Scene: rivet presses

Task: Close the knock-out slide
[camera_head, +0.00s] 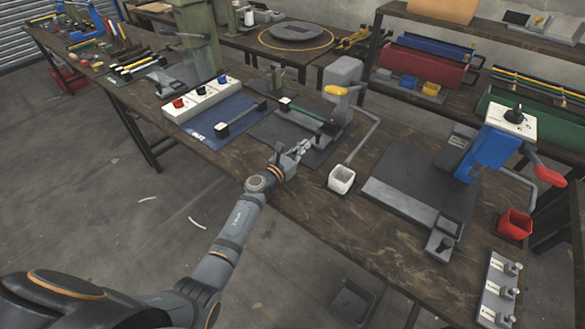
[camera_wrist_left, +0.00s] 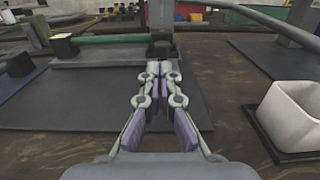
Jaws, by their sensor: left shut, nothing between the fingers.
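The middle press has a grey body (camera_head: 343,85) with a yellow-ended lever (camera_head: 336,91). A green bar (camera_head: 308,114) with a black and cream end block runs across its dark mat (camera_head: 262,127). I cannot tell which part is the knock-out slide. My left gripper (camera_head: 303,147) is shut and empty, low over the front of this mat. In the left wrist view its fingers (camera_wrist_left: 157,72) point at a dark block (camera_wrist_left: 161,50) at the foot of a grey column, and the green bar (camera_wrist_left: 110,40) lies beyond them to the left. Contact is unclear. My right gripper is out of view.
A white cup (camera_head: 341,179) stands close right of my gripper. To the right, a blue press (camera_head: 487,155) has a grey rail (camera_head: 398,199) and a red bin (camera_head: 514,223). A blue mat (camera_head: 240,112) and a white button box (camera_head: 203,96) lie to the left.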

